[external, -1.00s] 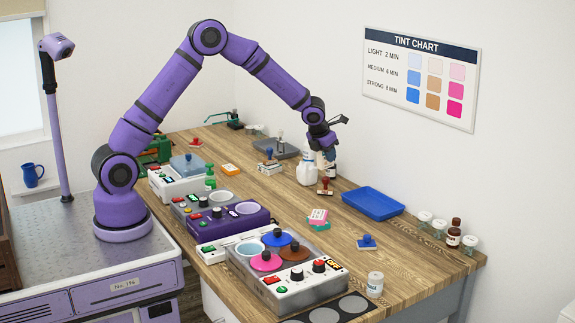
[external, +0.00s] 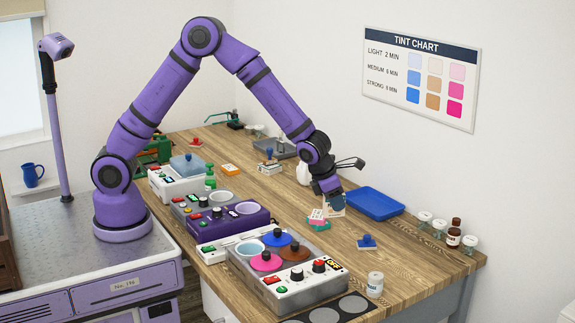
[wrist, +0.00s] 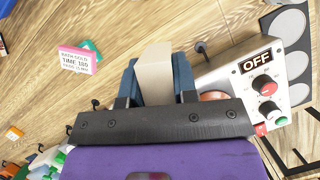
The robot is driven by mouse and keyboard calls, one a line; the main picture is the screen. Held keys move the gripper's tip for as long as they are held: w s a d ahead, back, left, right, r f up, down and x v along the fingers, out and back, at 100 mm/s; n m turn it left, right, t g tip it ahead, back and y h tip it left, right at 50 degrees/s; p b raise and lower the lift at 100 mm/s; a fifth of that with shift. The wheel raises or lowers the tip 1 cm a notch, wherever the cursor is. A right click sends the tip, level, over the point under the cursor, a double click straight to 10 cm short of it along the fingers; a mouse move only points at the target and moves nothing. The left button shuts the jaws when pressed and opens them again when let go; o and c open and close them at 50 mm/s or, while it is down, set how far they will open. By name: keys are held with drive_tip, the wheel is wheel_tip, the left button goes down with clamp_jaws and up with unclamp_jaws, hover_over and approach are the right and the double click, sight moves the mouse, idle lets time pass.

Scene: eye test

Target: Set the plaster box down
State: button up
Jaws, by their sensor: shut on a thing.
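The plaster box, a cream, flat-faced piece, is between the two blue-grey fingers of my gripper (wrist: 156,64); the box (wrist: 156,80) shows in the wrist view. In the external view my gripper (external: 331,196) is low over the right part of the wooden bench, and the pale box (external: 336,211) shows partly behind and below the fingers. My gripper is shut on it. Whether its lower edge touches the bench I cannot tell.
A pink and teal block pair (external: 317,217) lies just left of my gripper. A dyeing unit with round lids (external: 290,272) stands nearer the camera. Bare wood (external: 415,262) lies at right.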

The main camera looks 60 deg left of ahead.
wheel_tip(320, 180, down, 14)
drive_tip(key=shift+r, duration=0.2)
idle(0.5)
drive_tip(key=shift+f, duration=0.2)
drive_tip(key=o, duration=0.9)
drive_tip(key=shift+r, duration=0.1)
